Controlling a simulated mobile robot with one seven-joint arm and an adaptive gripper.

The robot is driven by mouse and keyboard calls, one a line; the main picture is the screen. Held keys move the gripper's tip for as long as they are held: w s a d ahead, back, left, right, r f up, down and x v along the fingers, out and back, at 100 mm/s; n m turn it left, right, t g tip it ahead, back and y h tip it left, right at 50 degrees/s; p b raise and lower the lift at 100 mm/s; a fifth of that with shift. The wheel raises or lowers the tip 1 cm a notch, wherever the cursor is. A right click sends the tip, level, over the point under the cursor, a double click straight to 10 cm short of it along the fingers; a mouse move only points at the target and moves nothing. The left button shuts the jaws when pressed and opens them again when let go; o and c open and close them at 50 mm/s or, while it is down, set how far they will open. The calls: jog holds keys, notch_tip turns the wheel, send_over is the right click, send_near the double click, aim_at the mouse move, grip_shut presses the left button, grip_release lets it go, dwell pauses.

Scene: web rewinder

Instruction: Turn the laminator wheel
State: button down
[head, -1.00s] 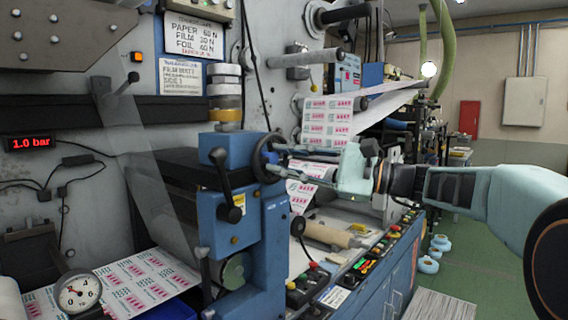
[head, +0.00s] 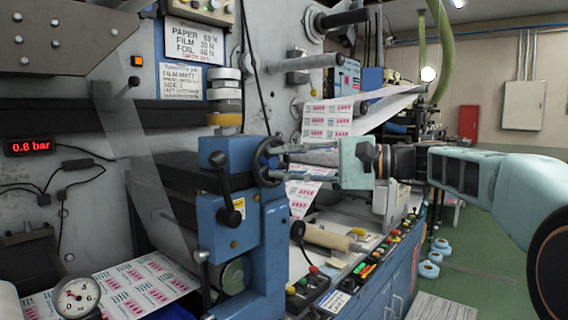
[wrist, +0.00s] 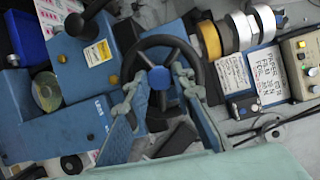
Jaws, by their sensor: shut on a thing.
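The laminator wheel (head: 267,160) is a dark handwheel on the blue laminator housing (head: 232,150), in the middle of the head view. In the wrist view the wheel (wrist: 149,43) shows dark spokes and a blue hub (wrist: 159,77). My gripper (head: 285,164) reaches in from the right and is shut on the wheel. In the wrist view its two fingertips (wrist: 158,92) lie on either side of the hub, against the wheel. The exact contact points are partly hidden by the fingers.
A black ball-ended lever (head: 226,188) stands close left of the wheel. A printed web (head: 327,118) runs behind my gripper. A control panel with coloured buttons (head: 310,284) lies below. A red display (head: 30,147) reads 0.8 bar. Green floor (head: 480,260) is open at right.

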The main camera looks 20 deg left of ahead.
jog(key=shift+f, duration=0.1)
jog(key=c, duration=2)
grip_release()
jog(key=shift+o, duration=0.2)
jog(key=d, duration=1.2)
jog(key=shift+r, duration=0.35)
